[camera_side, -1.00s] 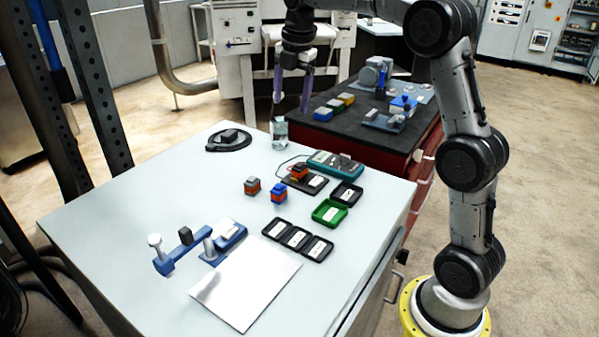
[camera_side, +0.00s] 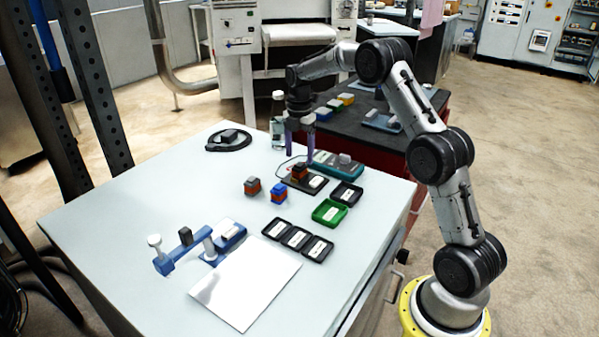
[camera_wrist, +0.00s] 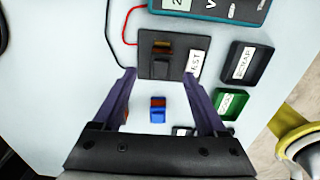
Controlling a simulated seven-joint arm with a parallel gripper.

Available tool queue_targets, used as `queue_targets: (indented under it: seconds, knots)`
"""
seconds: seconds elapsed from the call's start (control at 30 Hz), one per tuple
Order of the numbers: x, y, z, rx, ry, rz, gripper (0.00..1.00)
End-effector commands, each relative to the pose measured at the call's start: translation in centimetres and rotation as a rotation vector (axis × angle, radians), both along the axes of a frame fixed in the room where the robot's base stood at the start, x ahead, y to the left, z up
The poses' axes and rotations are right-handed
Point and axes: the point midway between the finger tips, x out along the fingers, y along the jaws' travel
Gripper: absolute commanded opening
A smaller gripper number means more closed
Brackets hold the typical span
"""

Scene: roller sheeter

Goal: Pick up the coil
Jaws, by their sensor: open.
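Several small coils with orange sides are on the pale table. One with a blue top (camera_side: 278,193) stands on bare table, and it shows between and below the fingertips in the wrist view (camera_wrist: 158,110). One with a grey top (camera_side: 252,187) stands just left of it. Another coil (camera_side: 299,171) sits on the black test plate (camera_side: 318,182), seen also in the wrist view (camera_wrist: 162,48). My gripper (camera_side: 299,154) is open and empty, pointing down above the area of the test plate. In the wrist view its fingers (camera_wrist: 158,78) are spread wide, apart from every coil.
A teal meter (camera_side: 334,164) with leads lies behind the test plate. A black scrap tray (camera_side: 347,193), a green tray (camera_side: 329,212) and a black three-part tray (camera_side: 298,239) lie to the right and front. A blue fixture (camera_side: 190,248) and white sheet (camera_side: 245,285) occupy the front.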

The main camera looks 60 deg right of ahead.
Motion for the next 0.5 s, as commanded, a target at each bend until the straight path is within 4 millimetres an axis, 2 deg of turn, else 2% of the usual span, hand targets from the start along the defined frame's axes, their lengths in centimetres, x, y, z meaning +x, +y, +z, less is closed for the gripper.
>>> queue_targets:
  seconds: [0.17,0.4,0.5]
  knots:
    - [-0.1,0.1,-1.3,0.001,0.003,0.000,0.75]
    - [-0.1,0.1,-4.6,0.001,0.002,0.000,0.75]
    - [-0.1,0.1,-5.3,0.000,0.001,0.000,0.75]
